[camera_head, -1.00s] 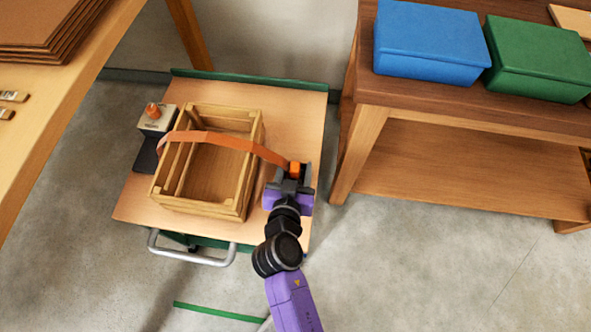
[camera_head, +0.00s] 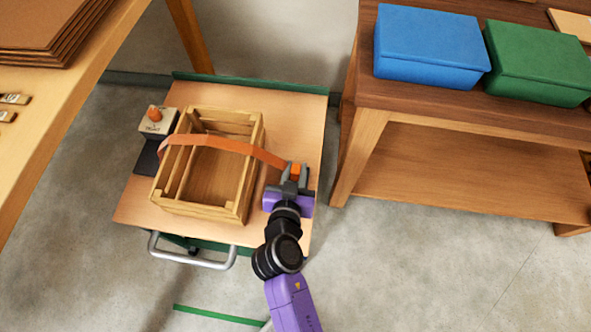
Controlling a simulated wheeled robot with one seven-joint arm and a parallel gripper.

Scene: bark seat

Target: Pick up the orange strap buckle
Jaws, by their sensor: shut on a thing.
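The orange strap buckle (camera_head: 296,170) is at the right end of an orange strap (camera_head: 225,144). My gripper (camera_head: 294,176) is shut on the buckle, to the right of the wooden crate. The strap runs from the buckle over the crate (camera_head: 245,190) towards a small device with an orange knob (camera_head: 156,121) at the crate's left. The gripper fingers partly hide the buckle. I cannot tell how far the buckle is above the cart top.
The crate stands on a wood-topped cart (camera_head: 290,110) with a green back edge and a metal handle (camera_head: 195,260) in front. A brown bench (camera_head: 480,105) with a blue box (camera_head: 430,42) and a green box (camera_head: 540,60) is at the right. A table (camera_head: 85,75) is at the left.

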